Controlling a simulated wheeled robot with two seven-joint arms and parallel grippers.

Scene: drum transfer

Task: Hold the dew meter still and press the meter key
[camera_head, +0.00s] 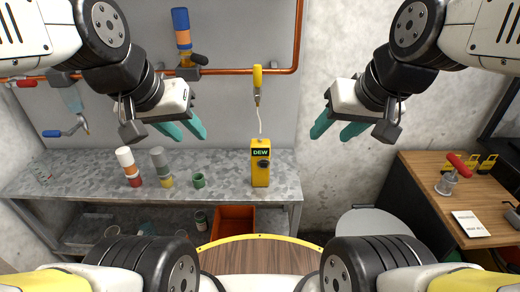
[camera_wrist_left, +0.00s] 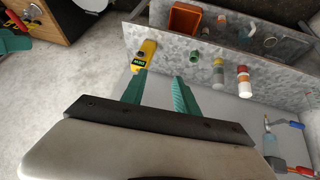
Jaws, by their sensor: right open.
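The yellow dew meter (camera_head: 260,174) stands upright on the grey metal bench, with a "DEW" label and a dark round key or knob (camera_head: 263,163) on its front. A thin pale cable runs from its top up to a yellow probe (camera_head: 257,78) at the wall pipe. The meter also shows in the left wrist view (camera_wrist_left: 146,52), beyond the fingertips. My left gripper (camera_head: 184,130) is open and empty, left of the meter and above it in the picture. My right gripper (camera_head: 337,127) is open and empty, right of the meter. Neither touches it.
On the metal bench (camera_head: 225,168), left of the meter, stand a green cup (camera_head: 198,180) and two banded bottles (camera_head: 129,167). A copper pipe (camera_head: 225,72) with valves crosses the wall. A wooden table (camera_head: 425,185) stands at right. An orange bin (camera_head: 233,218) sits below the bench.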

